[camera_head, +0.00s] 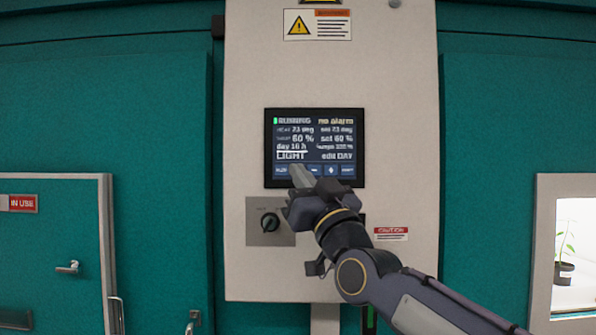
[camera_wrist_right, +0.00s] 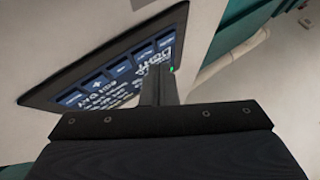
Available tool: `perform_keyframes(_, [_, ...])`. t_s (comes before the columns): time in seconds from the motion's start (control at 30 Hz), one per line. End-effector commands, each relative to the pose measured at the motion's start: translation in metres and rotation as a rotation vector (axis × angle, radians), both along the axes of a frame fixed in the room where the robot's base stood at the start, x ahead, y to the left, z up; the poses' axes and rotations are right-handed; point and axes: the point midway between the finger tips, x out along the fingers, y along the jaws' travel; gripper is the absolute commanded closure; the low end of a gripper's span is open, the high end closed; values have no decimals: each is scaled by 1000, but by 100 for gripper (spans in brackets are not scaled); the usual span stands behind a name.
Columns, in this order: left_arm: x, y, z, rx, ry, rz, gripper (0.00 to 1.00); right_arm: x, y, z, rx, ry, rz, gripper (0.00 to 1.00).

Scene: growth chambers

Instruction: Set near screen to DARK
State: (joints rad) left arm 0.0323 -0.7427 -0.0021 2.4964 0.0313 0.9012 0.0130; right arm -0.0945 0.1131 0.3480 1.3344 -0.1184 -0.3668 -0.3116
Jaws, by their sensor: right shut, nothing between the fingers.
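The near screen (camera_head: 315,135) is a dark panel on a pale control cabinet. It reads RUNNING, no alarm, 23 deg, 60 %, day 16 h, LIGHT and edit DAY. A row of blue buttons runs along its bottom edge. My right gripper (camera_head: 299,174) is shut and empty, with its tip in front of the lower left part of the button row, hiding some of it. In the right wrist view the screen (camera_wrist_right: 118,80) appears tilted, and the shut fingers (camera_wrist_right: 165,85) reach its edge. I cannot tell whether they touch it. My left gripper is not in view.
A black rotary knob (camera_head: 270,222) sits on a plate below the screen, left of my right arm. Warning labels (camera_head: 317,25) are above. Teal doors flank the cabinet, one with a handle (camera_head: 68,268). A plant (camera_head: 565,250) shows through a window at right.

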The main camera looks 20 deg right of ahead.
Motion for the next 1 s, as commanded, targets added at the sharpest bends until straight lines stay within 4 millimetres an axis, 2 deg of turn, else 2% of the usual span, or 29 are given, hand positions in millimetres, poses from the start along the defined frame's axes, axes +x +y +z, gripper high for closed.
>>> perform_keyframes(1.0, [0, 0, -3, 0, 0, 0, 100, 8, -2, 0, 0, 0, 0, 100])
